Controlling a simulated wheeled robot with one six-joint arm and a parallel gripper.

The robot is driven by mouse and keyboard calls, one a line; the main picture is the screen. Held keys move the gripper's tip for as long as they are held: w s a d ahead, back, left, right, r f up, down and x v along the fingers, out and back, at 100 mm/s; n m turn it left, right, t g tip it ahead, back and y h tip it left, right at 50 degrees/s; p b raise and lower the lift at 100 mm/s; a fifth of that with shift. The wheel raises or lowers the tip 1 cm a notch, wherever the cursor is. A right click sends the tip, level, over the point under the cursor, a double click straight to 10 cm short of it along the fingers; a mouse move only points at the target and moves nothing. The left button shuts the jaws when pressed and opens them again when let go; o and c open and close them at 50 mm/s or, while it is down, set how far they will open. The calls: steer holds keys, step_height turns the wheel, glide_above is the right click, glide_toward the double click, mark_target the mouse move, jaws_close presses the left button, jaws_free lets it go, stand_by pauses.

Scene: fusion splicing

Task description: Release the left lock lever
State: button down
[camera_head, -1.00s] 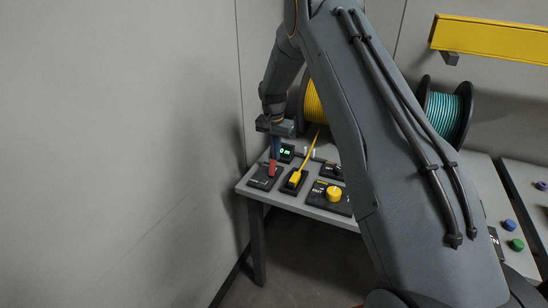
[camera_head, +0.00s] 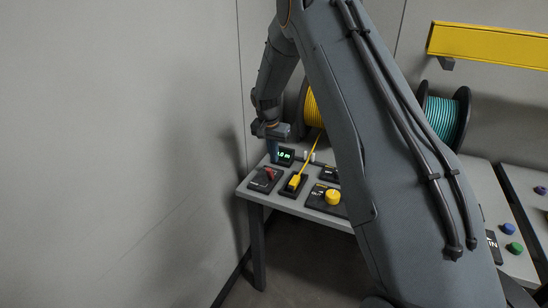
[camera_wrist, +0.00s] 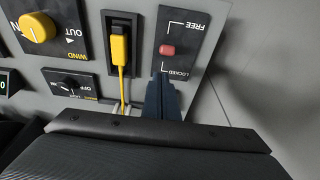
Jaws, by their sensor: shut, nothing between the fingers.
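The red lock lever (camera_head: 270,174) stands on a black panel at the left end of the workbench. In the wrist view its red knob (camera_wrist: 167,50) shows between the FREE mark at the top and the LOCKED mark at the bottom. I cannot tell its exact tilt. My gripper (camera_head: 274,154) is shut and empty, pointing down behind the lever in the head view. In the wrist view my gripper's dark fingertips (camera_wrist: 162,80) are over the LOCKED end of the panel, with a visible gap to the knob.
A yellow plug (camera_wrist: 120,48) with its cable sits in the neighbouring slot. A yellow WIND knob (camera_head: 333,196) and a small OFF switch (camera_wrist: 70,84) are further along. Yellow and teal spools (camera_head: 446,117) stand at the back; the wall is close on the left.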

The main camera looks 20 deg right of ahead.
steer(key=shift+r, duration=0.15)
steer(key=w+d+r+b, duration=0.1)
steer(key=w+d+r, duration=0.1)
steer(key=w+d, duration=0.1)
steer(key=s+a+r+b, duration=0.3)
steer(key=s+a+r, duration=0.2)
steer(key=r, duration=0.2)
stand_by(0.5)
steer(key=shift+s, duration=0.1)
steer(key=shift+s, duration=0.1)
steer(key=s+a+f+n, duration=0.1)
steer(key=s+n, duration=0.1)
steer(key=s, duration=0.9)
steer(key=s+a+f+n+y, duration=0.1)
steer(key=s+n, duration=0.2)
steer(key=s, duration=0.9)
steer(key=s+a+f+n+g, duration=0.1)
steer(key=s+n, duration=0.2)
steer(key=s, duration=0.8)
steer(key=shift+s+a+f+y, duration=0.2)
steer(key=shift+a+y, duration=0.1)
steer(key=shift+y, duration=0.1)
